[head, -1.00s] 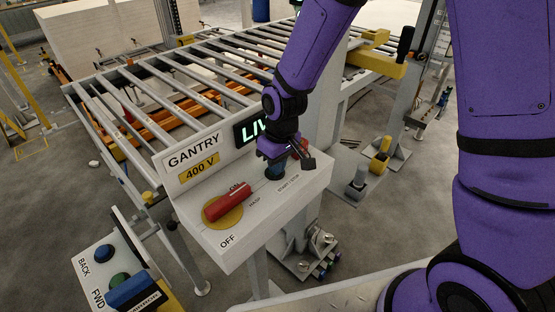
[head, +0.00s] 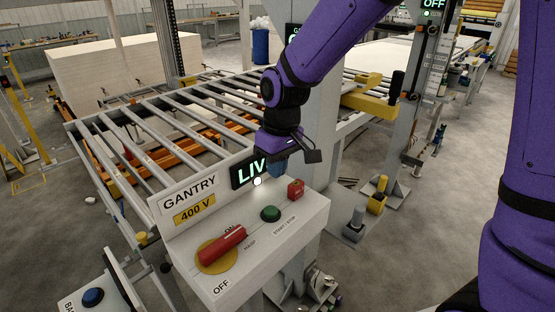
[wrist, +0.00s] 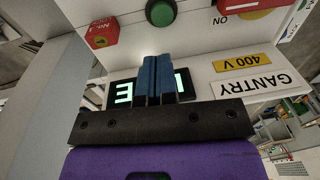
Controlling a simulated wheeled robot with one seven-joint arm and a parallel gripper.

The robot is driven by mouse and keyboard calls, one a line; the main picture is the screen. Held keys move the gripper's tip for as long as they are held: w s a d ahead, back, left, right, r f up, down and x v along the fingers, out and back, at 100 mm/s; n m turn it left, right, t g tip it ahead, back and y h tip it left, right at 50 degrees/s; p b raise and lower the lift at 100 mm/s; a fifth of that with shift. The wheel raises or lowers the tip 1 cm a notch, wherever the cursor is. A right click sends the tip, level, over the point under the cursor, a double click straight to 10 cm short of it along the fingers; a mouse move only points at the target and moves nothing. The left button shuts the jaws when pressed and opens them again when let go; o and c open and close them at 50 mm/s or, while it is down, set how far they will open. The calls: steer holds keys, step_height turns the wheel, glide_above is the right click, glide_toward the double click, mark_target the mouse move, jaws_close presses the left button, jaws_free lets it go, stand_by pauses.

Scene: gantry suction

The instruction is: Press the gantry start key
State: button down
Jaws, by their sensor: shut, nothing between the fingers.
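The green start/stop key (head: 270,214) sits on the sloped top of the white gantry console (head: 312,211), uncovered. In the wrist view the green key (wrist: 160,12) is at the top edge, beyond my fingertips. My gripper (head: 277,168) is above and behind the key, in front of the lit LIVE display (head: 246,173), apart from the key. Its blue fingers (wrist: 156,60) are together and hold nothing. A red handle (head: 222,245) on a yellow disc lies left of the key, its end by the ON mark.
A small red block (head: 296,189) stands right behind the key. A roller conveyor (head: 150,130) runs behind the console. A second box with a blue button (head: 92,297) is at the lower left. A grey post stands behind my gripper.

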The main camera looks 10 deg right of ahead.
steer(key=shift+d+r, duration=0.1)
steer(key=shift+r, duration=0.85)
stand_by(1.0)
steer(key=s+d+r+m+t, duration=0.3)
steer(key=s+d+r, duration=0.4)
steer(key=d+r, duration=0.4)
steer(key=s+d+r+m+t, duration=0.1)
steer(key=s+d+r+m, duration=0.1)
steer(key=s+d, duration=0.2)
steer(key=s+d+r+m+t+h, duration=0.1)
steer(key=s+d, duration=0.3)
steer(key=s, duration=0.5)
steer(key=shift+r+m, duration=0.4)
steer(key=shift+r, duration=0.2)
steer(key=shift+w+a, duration=0.1)
stand_by(1.5)
